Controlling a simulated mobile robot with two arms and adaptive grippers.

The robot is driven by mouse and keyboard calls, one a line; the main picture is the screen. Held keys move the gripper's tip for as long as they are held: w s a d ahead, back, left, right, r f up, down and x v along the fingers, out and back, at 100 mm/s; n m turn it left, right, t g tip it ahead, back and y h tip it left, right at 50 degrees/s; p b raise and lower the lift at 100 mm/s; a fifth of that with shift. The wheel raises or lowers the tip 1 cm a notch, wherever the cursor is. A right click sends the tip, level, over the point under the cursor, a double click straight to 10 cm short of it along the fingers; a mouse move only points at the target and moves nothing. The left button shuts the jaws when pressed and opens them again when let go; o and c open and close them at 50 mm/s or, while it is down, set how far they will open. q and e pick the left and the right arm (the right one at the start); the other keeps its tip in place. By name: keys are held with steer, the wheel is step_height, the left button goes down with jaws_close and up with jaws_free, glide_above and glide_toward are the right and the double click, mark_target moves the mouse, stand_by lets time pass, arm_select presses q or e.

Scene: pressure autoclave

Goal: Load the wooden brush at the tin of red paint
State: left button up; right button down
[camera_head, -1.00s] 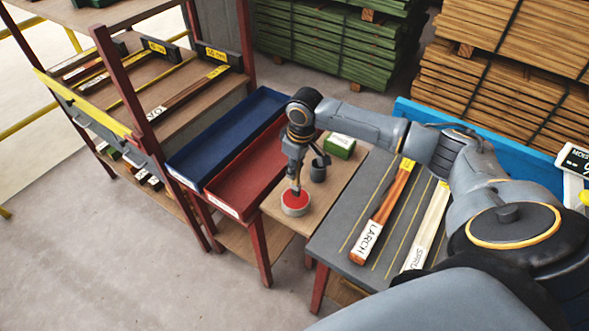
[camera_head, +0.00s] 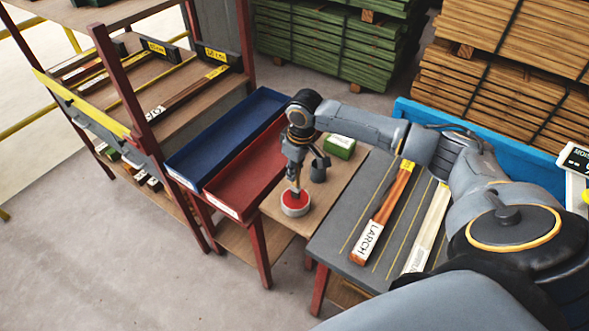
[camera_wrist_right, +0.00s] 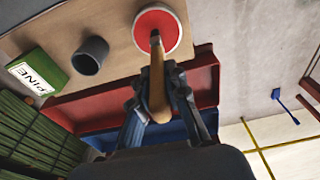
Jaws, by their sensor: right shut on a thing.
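My right gripper (camera_head: 295,171) points down above the small wooden table, shut on the wooden brush. In the right wrist view the gripper (camera_wrist_right: 154,95) holds the brush's light wooden handle (camera_wrist_right: 158,85) between its fingers. The brush's dark tip reaches over the tin of red paint (camera_wrist_right: 158,22), a pale round tin with red inside. In the head view the tin (camera_head: 295,208) stands near the table's front left, and the brush end overlaps the red paint. I cannot tell how deep the tip is. My left gripper is not in view.
A grey cup (camera_head: 318,174) and a green block (camera_head: 340,146), labelled PINE in the wrist view, stand close behind the tin. Red (camera_head: 222,205) and blue (camera_head: 180,166) trays lie left. A grey bench (camera_head: 330,246) with labelled boards is at right.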

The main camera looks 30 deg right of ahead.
steer(key=shift+f, duration=0.45)
stand_by(0.5)
steer(key=shift+s+f+p, duration=0.1)
steer(key=shift+f+p, duration=0.05)
steer(key=shift+p, duration=0.3)
stand_by(1.8)
step_height(320, 180, up, 7)
steer(key=p, duration=0.8)
stand_by(0.5)
stand_by(0.3)
